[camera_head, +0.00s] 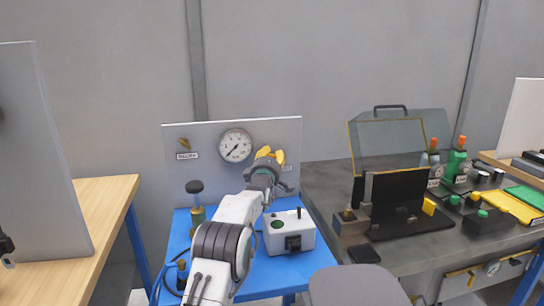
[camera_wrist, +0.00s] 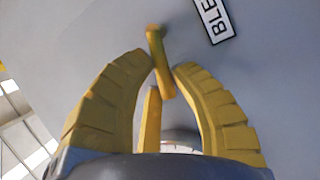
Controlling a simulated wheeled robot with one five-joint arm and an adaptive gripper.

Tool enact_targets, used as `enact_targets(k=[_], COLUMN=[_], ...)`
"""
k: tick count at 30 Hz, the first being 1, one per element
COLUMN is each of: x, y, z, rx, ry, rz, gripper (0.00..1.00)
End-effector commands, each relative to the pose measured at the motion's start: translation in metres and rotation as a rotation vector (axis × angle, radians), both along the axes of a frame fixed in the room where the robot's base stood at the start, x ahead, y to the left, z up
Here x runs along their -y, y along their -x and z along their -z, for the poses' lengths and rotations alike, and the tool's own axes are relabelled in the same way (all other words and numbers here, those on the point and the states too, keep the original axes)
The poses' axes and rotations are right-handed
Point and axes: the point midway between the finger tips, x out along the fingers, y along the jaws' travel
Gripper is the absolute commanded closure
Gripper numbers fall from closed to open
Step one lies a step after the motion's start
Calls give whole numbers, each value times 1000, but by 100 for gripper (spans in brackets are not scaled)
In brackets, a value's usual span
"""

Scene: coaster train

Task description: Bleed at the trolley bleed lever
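The yellow bleed lever (camera_wrist: 160,62) juts from a pale panel in the wrist view. It lies between the two curved yellow fingertips of my gripper (camera_wrist: 164,64), very close to both. I cannot tell whether the fingers press on it. A white label (camera_wrist: 214,18) beside it reads "BLE" before the frame cuts it off. In the head view my gripper (camera_head: 271,156) is at the right part of the panel (camera_head: 228,178) on the blue trolley (camera_head: 300,266), and hides the lever there.
A round gauge (camera_head: 235,146) and another small yellow lever (camera_head: 184,143) are on the panel, left of my gripper. A white box (camera_head: 288,232) with a black stick stands on the trolley below it. A grey bench (camera_head: 335,190) with an open case and bottles stands to the right.

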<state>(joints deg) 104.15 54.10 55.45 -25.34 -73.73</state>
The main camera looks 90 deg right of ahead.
Motion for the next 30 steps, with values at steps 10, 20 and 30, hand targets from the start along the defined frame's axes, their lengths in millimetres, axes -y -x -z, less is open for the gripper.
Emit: enact_targets(k=[10, 20, 30], x=[0, 1, 1], y=[0, -1, -4], z=[0, 8, 8], rx=[0, -37, -114], ry=[0, 6, 15], rz=[0, 2, 9], gripper=[100, 100, 100])
